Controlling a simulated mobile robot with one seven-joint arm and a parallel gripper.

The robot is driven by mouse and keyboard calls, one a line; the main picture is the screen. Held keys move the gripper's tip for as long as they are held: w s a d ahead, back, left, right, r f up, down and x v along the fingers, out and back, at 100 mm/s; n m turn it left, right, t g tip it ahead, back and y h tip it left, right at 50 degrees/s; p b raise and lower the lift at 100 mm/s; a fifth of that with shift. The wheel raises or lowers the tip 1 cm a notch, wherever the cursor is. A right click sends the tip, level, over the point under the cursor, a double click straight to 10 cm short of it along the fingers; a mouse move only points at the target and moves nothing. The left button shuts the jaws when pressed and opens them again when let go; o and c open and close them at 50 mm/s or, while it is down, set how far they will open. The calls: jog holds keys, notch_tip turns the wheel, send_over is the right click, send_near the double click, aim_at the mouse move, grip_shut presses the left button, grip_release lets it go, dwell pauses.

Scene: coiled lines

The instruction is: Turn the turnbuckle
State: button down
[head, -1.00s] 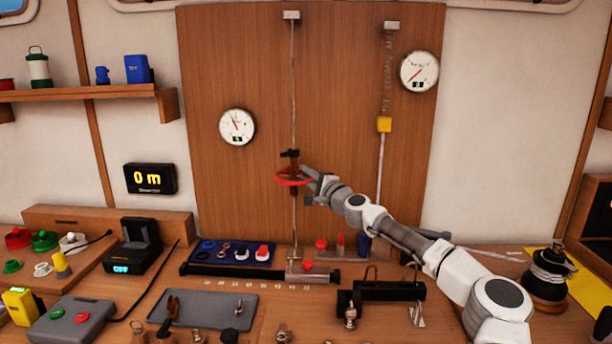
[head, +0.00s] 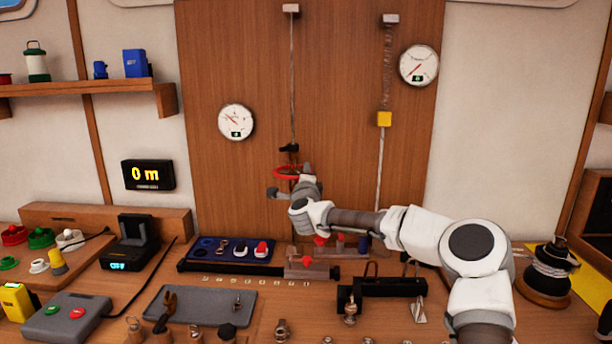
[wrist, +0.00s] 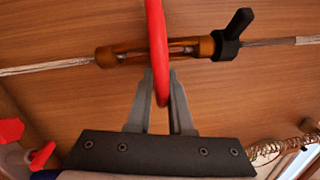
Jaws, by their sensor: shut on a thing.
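The turnbuckle (wrist: 185,50) is a bronze body on a wire line, with a red ring wheel (wrist: 157,40) around it and a black lever (wrist: 236,28) at one end. In the head view the red wheel (head: 284,171) and the black lever (head: 289,148) hang on the vertical line in front of the wooden panel. My gripper (wrist: 162,86) is shut on the rim of the red wheel, one finger on each side. In the head view my gripper (head: 297,181) partly covers the wheel and the turnbuckle body.
A round dial (head: 236,121) is left of the line, another dial (head: 419,65) at the upper right. A second line carries a spring (head: 387,80) and a yellow block (head: 384,119). Below, the bench holds a blue tray (head: 205,258), a grey tray (head: 205,305) and several fittings.

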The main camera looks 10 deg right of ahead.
jog(key=m+g+h, duration=0.1)
jog(key=h, duration=0.1)
jog(key=s+m+g+h, duration=0.1)
jog(key=m+h, duration=0.1)
jog(key=h, duration=0.1)
jog(key=a+r+m+h, duration=0.1)
jog(key=m+h, duration=0.1)
jog(key=h, duration=0.1)
jog(key=shift+s+g+b, duration=0.15)
jog(key=shift+g+b, duration=0.15)
jog(key=shift+g, duration=0.1)
jog(key=shift+d, duration=0.1)
jog(key=c, duration=0.9)
grip_release()
jog(key=shift+f, duration=0.2)
jog(key=v, duration=1.7)
jog(key=shift+a+b, duration=0.3)
jog(key=shift+a, duration=0.05)
jog(key=shift+s+r, duration=0.1)
